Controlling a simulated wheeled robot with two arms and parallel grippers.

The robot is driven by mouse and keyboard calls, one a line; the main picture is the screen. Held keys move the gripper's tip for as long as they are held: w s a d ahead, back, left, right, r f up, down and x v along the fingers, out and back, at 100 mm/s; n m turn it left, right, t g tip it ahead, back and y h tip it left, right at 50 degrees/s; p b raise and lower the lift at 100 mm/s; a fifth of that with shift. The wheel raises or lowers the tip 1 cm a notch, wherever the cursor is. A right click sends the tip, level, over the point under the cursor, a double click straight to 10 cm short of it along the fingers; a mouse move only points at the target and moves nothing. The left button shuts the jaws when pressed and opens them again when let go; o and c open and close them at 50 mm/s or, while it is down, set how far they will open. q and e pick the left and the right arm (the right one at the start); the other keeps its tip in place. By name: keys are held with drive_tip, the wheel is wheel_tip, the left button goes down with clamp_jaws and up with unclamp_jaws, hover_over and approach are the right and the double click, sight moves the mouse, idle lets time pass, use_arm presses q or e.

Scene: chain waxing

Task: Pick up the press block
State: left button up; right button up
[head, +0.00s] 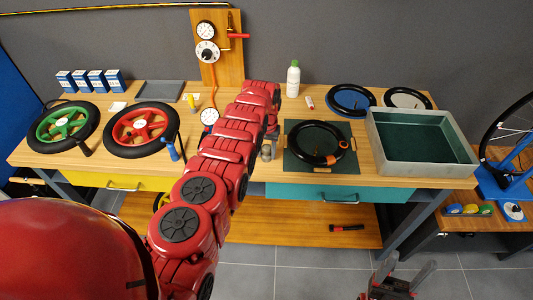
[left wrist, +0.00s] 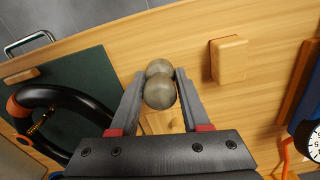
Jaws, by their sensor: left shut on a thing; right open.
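My left gripper (left wrist: 160,76) is shut on a grey-brown knob (left wrist: 160,92) of two rounded lumps, over the wooden bench. The knob also shows in the head view (head: 267,152), just left of the dark green mat. A pale wooden patch shows below the knob between the fingers; I cannot tell whether it belongs to it. A small wooden block (left wrist: 228,60) lies apart, right of the fingers in the wrist view. Which of these is the press block is not clear from the pictures. My right gripper (head: 405,272) is open and empty, low in front of the bench.
A black tire (head: 337,128) lies on the green mat (head: 293,163). A grey tray (head: 373,142) stands at the right. Red (head: 112,137) and green (head: 39,133) wheels lie at the left. A white bottle (head: 293,80) stands behind. My left arm hides the bench's middle.

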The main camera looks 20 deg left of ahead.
use_arm(q)
clamp_jaws()
drive_tip(key=shift+r, duration=0.1)
